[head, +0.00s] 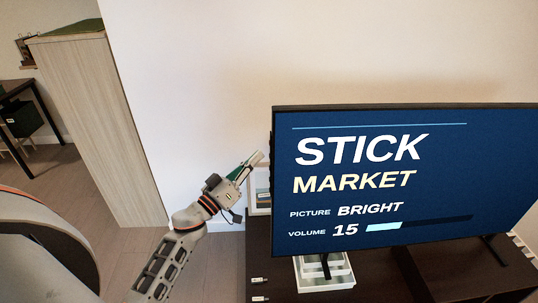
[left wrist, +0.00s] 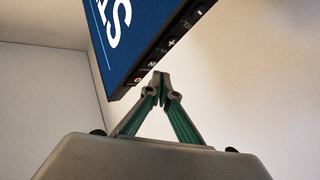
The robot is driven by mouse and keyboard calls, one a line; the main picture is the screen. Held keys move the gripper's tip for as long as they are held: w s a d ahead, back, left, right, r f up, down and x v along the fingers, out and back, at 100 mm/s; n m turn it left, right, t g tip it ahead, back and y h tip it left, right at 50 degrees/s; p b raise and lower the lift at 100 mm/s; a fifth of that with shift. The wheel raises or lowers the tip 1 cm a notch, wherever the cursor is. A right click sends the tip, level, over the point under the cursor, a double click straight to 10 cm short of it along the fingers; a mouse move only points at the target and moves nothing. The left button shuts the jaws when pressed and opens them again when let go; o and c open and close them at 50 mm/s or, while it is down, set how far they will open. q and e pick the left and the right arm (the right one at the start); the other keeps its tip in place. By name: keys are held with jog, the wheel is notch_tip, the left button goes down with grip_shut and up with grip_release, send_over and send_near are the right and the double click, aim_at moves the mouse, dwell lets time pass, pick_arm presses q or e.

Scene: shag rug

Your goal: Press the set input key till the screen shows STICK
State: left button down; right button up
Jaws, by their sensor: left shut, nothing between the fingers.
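The television screen (head: 400,180) stands on a dark cabinet and shows STICK in large white letters. Below are MARKET, PICTURE BRIGHT and VOLUME 15 with a partly filled bar. In the left wrist view, the television's edge (left wrist: 174,43) carries a row of small keys with white marks, too small to read surely. My left gripper (head: 256,158) is shut and empty beside the television's left edge. In the left wrist view, its fingertips (left wrist: 160,76) are together just below the key row; I cannot tell whether they touch it. My right gripper is not in view.
The dark cabinet (head: 375,275) bears white trays (head: 326,284) under the screen and small white items at its front left. A tall wooden cabinet (head: 110,130) stands at the left. Pale wall lies behind, with open floor between the cabinets.

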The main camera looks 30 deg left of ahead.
pick_arm(q)
jog(key=shift+s, duration=0.1)
jog(key=a, duration=0.1)
jog(key=s+a, duration=0.1)
jog(key=a, duration=0.1)
jog(key=s+a+p, duration=0.1)
jog(key=shift+s+a, duration=0.15)
jog(key=shift+s, duration=0.1)
dwell(0.3)
dwell(1.6)
